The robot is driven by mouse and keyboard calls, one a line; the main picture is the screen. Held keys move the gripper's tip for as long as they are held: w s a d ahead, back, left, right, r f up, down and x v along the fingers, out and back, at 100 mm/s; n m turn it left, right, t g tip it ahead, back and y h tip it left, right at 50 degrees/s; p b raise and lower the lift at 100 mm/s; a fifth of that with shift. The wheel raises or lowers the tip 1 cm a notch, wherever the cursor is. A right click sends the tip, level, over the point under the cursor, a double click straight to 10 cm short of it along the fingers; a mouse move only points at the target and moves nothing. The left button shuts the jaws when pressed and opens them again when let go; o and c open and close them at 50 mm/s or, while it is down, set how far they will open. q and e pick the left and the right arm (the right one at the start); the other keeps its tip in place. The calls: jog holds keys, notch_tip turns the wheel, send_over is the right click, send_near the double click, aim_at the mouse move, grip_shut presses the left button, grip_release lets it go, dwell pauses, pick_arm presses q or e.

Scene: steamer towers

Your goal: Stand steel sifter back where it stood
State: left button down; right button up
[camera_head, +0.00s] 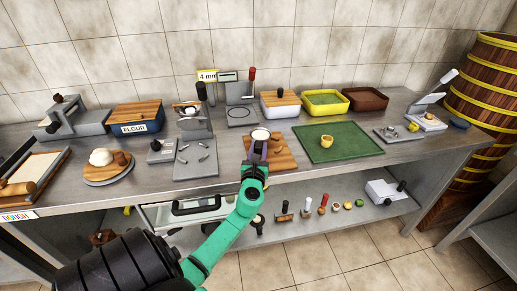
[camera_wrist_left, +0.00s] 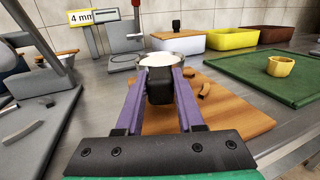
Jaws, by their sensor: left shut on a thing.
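The steel sifter (camera_head: 261,134) is a small round metal cup with a pale top. My left gripper (camera_head: 258,150) is shut on its dark handle, above or at the wooden board (camera_head: 283,160). In the left wrist view the sifter (camera_wrist_left: 160,58) sits upright beyond the purple fingers of the left gripper (camera_wrist_left: 160,78), with the black handle between them. I cannot tell whether the sifter touches the board. Small brown curved pieces (camera_wrist_left: 205,88) lie on the board (camera_wrist_left: 236,115). My right gripper is not in view.
A green mat (camera_head: 338,142) with a yellow cup (camera_head: 327,141) lies right of the board. A grey tray (camera_head: 196,159) lies left. Behind stand a grey press (camera_head: 240,115), a white wooden-lidded box (camera_head: 281,105), and yellow (camera_head: 325,102) and brown (camera_head: 366,99) bins.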

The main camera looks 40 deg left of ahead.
pick_arm(q)
jog(key=shift+f+b, duration=0.35)
jog(key=shift+f, duration=0.05)
jog(key=shift+c, duration=2.2)
grip_release()
jog(key=b+v, duration=0.2)
jog(key=v, duration=1.2)
jog(key=shift+s, duration=0.25)
jog(key=shift+d, duration=0.15)
